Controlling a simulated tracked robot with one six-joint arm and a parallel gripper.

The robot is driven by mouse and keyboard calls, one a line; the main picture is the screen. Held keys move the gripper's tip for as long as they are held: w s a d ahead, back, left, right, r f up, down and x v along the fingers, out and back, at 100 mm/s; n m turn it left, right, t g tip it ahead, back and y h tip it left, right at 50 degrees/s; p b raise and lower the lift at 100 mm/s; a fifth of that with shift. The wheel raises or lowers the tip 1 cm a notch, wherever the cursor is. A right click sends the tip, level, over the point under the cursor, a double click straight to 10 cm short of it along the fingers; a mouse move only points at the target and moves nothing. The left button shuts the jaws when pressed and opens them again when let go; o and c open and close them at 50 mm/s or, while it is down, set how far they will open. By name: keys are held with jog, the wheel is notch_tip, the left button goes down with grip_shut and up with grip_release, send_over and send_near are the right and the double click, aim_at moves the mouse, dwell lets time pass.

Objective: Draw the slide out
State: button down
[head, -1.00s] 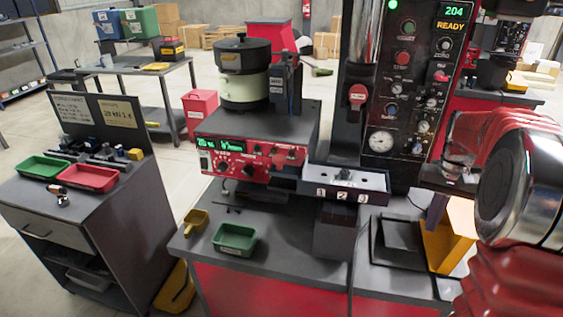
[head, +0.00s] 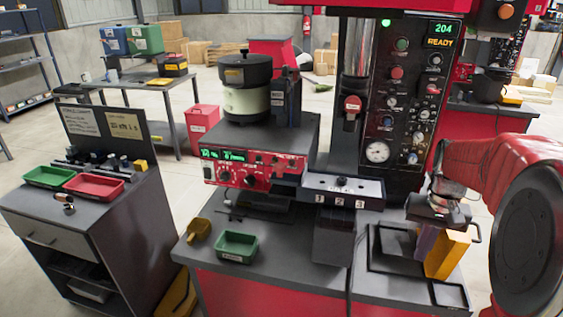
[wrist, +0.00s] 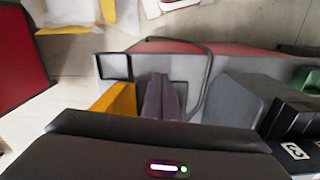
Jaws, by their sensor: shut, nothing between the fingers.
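The grey slide unit (head: 372,195), marked 1, 2, 3 on its front face, juts from the right of the red-fronted feeder controller (head: 240,167). Several small dark holes or parts show on its top; I cannot tell how far the slide is out. Its numbered end (wrist: 296,151) shows at the lower right in the wrist view. My gripper (head: 426,250) is right of the slide and apart from it, pointing down in front of the yellow block. Its purple-grey fingers (wrist: 162,97) are together and empty.
A yellow block (head: 452,252) stands close behind my fingers by a black-framed tray (head: 395,268). The control panel (head: 409,100) reads 204 READY. A round feeder bowl (head: 246,85) tops the controller. A green bin (head: 236,247) and yellow scoop (head: 199,230) sit at front left.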

jog(key=s+a+r+n+t, duration=0.2)
jog(key=s+a+r, duration=0.1)
jog(key=s+a, duration=0.5)
jog(key=s+a+r+n+t, duration=0.2)
jog(key=s+a+r+t, duration=0.1)
jog(key=s+a, duration=0.5)
jog(key=a+r, duration=0.1)
jog(key=a, duration=0.2)
jog(key=shift+s+r+t, duration=0.15)
jog(key=shift+s+t, duration=0.05)
jog(key=shift+t, duration=0.1)
jog(key=c, duration=2.5)
grip_release()
jog(key=shift+a, duration=0.1)
jog(key=shift+c, duration=0.2)
